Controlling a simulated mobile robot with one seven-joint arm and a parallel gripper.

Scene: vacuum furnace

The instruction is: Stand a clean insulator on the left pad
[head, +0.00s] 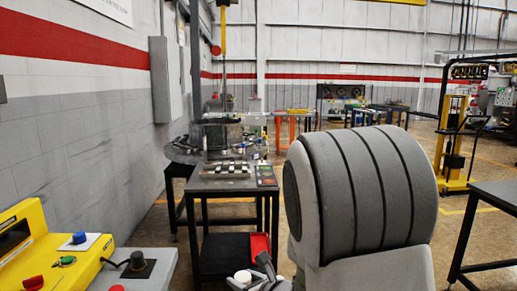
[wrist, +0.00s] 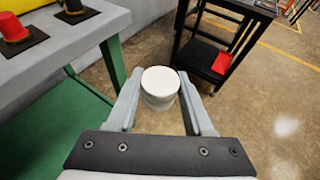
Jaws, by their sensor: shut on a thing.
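A white, round-topped cylinder, the insulator (wrist: 160,82), sits between the fingers of my gripper (wrist: 160,90) in the wrist view. My gripper is shut on it and holds it over open floor. Its top looks plain white with no marks; its lower part is partly hidden. In the head view my gripper (head: 252,281) is at the bottom edge, with the white insulator (head: 243,276) small beside the fingers. I cannot tell which surface is the left pad.
A grey bench with a black knob (head: 138,261) and a yellow control box (head: 45,250) stand at left. A black table (head: 205,187) carries grey blocks; a red bin (head: 259,246) is below it. Another dark table (head: 497,192) stands at right. Floor under my gripper is clear.

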